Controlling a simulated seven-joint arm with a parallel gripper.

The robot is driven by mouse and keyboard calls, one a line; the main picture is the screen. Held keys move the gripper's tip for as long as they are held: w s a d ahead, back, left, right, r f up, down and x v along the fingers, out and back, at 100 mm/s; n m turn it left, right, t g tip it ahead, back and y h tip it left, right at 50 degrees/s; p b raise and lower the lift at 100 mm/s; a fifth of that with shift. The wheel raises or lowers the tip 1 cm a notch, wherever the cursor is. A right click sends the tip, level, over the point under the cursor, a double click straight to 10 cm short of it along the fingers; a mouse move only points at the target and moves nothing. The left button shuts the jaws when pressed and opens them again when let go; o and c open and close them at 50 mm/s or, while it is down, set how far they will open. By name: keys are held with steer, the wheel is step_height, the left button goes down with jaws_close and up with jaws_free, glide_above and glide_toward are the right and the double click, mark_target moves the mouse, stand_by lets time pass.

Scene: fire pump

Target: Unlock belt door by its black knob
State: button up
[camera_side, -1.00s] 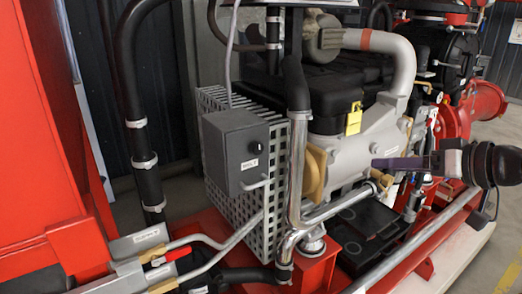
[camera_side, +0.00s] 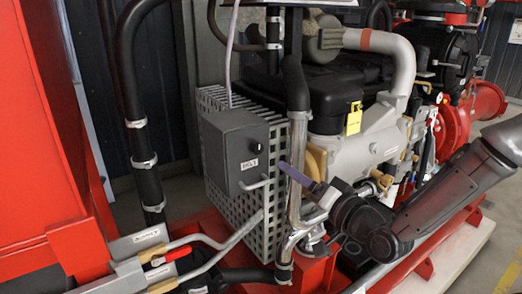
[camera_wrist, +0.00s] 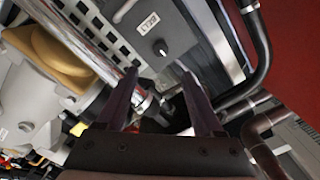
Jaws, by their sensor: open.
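The belt door is a grey box front (camera_side: 232,165) with a white BELT label and a small black knob (camera_side: 253,145) above it. A light bar handle (camera_side: 255,184) sits low on it. In the wrist view the knob (camera_wrist: 160,47) and label are upper centre, on the grey door face (camera_wrist: 185,35). My gripper (camera_side: 284,167) has purple fingers and is to the right of the door, a little lower than the knob, apart from it. In the wrist view my gripper (camera_wrist: 160,74) is open and empty, with the knob beyond its fingertips.
A shiny vertical pipe (camera_side: 296,170) stands right of the door, close to my fingers. A perforated guard (camera_side: 245,225) surrounds the box. A yellow tag (camera_side: 353,118) hangs on the engine. Open floor shows at far right.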

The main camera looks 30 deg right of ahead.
mark_target(260, 149)
steer(key=w, duration=1.3)
steer(key=shift+w+r, duration=0.1)
steer(key=shift+w, duration=0.2)
steer(key=shift+c, duration=0.3)
jaws_close()
